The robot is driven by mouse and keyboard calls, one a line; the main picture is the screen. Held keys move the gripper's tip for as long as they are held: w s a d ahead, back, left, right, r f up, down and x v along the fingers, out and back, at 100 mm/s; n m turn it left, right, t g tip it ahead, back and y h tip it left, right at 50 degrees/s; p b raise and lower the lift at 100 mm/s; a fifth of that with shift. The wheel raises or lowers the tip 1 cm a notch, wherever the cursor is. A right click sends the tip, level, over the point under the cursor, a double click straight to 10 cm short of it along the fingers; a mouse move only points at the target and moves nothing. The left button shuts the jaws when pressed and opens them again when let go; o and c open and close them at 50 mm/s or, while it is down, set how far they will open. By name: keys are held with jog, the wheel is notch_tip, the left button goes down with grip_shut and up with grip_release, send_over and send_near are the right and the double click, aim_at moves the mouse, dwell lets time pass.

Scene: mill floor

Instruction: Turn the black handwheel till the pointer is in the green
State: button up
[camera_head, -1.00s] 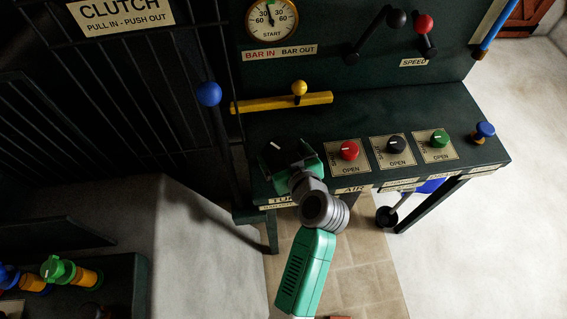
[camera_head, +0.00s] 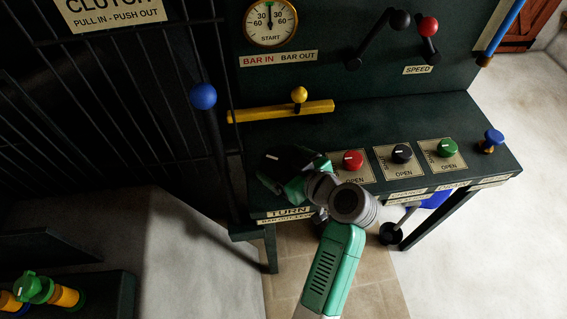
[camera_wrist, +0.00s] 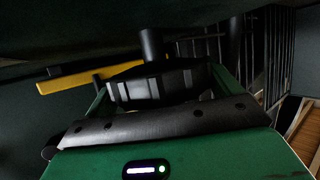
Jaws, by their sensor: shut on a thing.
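The black handwheel (camera_head: 283,158) sits at the left front of the dark bench, behind the "TURN" label, with a white mark on top. My gripper (camera_head: 305,177) is shut on it from the front right. In the wrist view the wheel's ribbed black rim (camera_wrist: 155,84) lies between my gripper's green fingers (camera_wrist: 160,92). My gripper and wrist hide part of the wheel. The round START gauge (camera_head: 270,22) is on the upright panel. Its dark pointer stands nearly straight up, close to the small green zone at the top; whether it is inside is too small to tell.
A yellow bar (camera_head: 280,110) with a yellow knob lies behind the wheel. A blue-knobbed lever (camera_head: 204,97) rises at its left. Red (camera_head: 353,160), black (camera_head: 402,153) and green (camera_head: 447,147) knobs stand to the right. A barred guard (camera_head: 100,110) fills the left.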

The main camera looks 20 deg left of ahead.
jog(key=shift+f, duration=0.15)
jog(key=o, duration=0.7)
jog(key=p+v, duration=0.1)
jog(key=v, duration=0.6)
jog(key=shift+s+d+r+p, duration=0.15)
jog(key=shift+d+r+p, duration=0.15)
jog(key=shift+p, duration=0.1)
jog(key=shift+f, duration=0.1)
